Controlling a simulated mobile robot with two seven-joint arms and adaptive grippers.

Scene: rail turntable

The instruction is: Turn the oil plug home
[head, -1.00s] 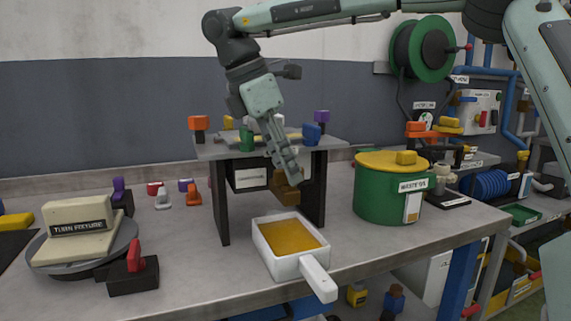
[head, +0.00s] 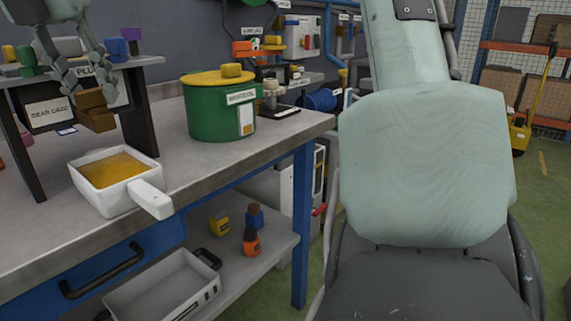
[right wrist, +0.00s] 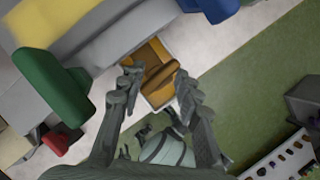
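The brown oil plug (head: 96,118) sticks out in front of the gear case (head: 48,113) under the grey stand. My right gripper (head: 88,82) is at the plug from above, its fingers spread. In the right wrist view the plug (right wrist: 164,76) shows between the two open fingertips (right wrist: 155,82), with a gap on each side; I cannot tell whether either finger touches it. A white pan (head: 152,198) with amber oil stands below the plug. The plug's seat in the case is hidden. My left gripper is out of view.
A green waste-oil drum (head: 205,115) with a yellow lid stands right of the stand. Small coloured parts lie on the stand's top (head: 140,61). The bench's front edge is close to the pan. A shelf below holds several small bottles and a grey bin (head: 160,290).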

